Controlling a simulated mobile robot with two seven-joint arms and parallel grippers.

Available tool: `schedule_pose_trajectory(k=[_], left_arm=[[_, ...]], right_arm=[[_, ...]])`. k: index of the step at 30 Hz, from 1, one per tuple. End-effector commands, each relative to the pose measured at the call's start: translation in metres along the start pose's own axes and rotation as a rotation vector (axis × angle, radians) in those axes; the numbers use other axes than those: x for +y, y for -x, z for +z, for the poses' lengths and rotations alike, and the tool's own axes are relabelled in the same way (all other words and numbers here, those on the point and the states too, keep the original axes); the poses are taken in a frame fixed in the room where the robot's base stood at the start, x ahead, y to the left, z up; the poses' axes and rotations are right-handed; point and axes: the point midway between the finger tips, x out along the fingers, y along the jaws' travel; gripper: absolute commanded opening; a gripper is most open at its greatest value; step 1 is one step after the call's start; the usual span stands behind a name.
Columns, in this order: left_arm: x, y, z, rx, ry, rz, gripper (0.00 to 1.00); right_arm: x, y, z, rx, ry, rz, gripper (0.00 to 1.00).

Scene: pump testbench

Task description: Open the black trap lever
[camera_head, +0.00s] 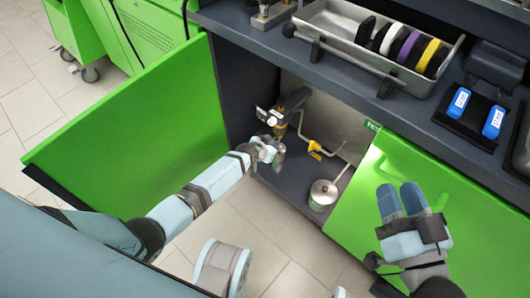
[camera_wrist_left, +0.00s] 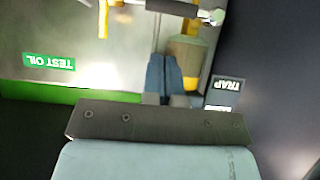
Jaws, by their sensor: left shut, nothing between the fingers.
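The trap valve sits inside the open cabinet. In the head view a dark body (camera_head: 292,104) with light fittings shows above my left gripper (camera_head: 268,150). In the left wrist view a dark bar (camera_wrist_left: 172,7), which looks like the black lever, crosses the top edge and has a grey rounded end. A TRAP label (camera_wrist_left: 224,92) is on the dark wall to its lower right. My left gripper's blue fingers (camera_wrist_left: 166,76) are shut and empty, below the bar in the picture and apart from it. My right gripper (camera_head: 401,199) has its fingers together, over the green door.
The left green door (camera_head: 140,125) stands open beside my left arm. Yellow piping (camera_head: 315,147) and a lidded pot (camera_head: 323,193) are inside the cabinet. A tray of discs (camera_head: 345,45) and blue items (camera_head: 458,102) sit on the worktop. A TEST OIL label (camera_wrist_left: 48,62) marks the panel.

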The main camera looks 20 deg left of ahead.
Motion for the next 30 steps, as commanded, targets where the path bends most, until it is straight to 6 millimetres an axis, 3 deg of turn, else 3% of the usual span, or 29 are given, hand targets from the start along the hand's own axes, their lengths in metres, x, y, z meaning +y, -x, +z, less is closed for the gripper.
schedule_pose_trajectory(k=[1, 9, 30], left_arm=[[0.000, -0.009, 0.015, -0.005, 0.000, 0.000, 0.00], [-0.001, -0.024, 0.028, -0.002, 0.001, -0.001, 0.00], [-0.010, -0.022, 0.032, -0.003, -0.022, -0.016, 0.00]], right_arm=[[0.003, 0.000, 0.014, -0.026, 0.000, -0.003, 0.40], [0.005, 0.001, 0.035, -0.114, -0.003, -0.010, 0.40], [0.005, 0.001, 0.036, -0.123, -0.004, -0.010, 0.40]])
